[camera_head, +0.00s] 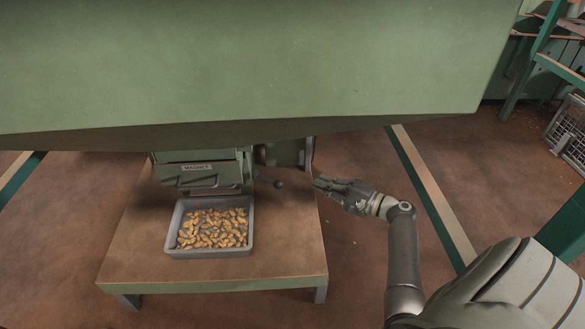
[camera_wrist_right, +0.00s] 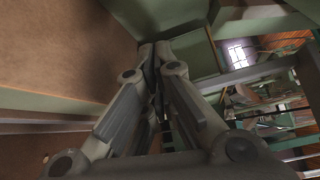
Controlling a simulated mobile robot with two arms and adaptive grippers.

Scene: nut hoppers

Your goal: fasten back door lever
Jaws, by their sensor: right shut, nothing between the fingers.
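A lever with a dark round knob (camera_head: 277,184) sticks out beside the green housing, below the large hopper. A dark panel (camera_head: 288,154) behind the lever may be the door; its edge stands at the right of the housing, and much of it lies in shadow under the hopper. My right gripper (camera_head: 317,184) is a short way right of the knob, apart from it, pointing left. In the right wrist view its fingers (camera_wrist_right: 158,62) are together, with nothing between them. My left gripper is in neither view.
The green hopper (camera_head: 250,65) hangs over the top of the head view. A drawer marked MAGNET (camera_head: 199,174) sits above a grey tray (camera_head: 209,253) of nuts on a low table (camera_head: 135,245). A wire crate (camera_head: 568,135) stands far right. Floor right of the table is open.

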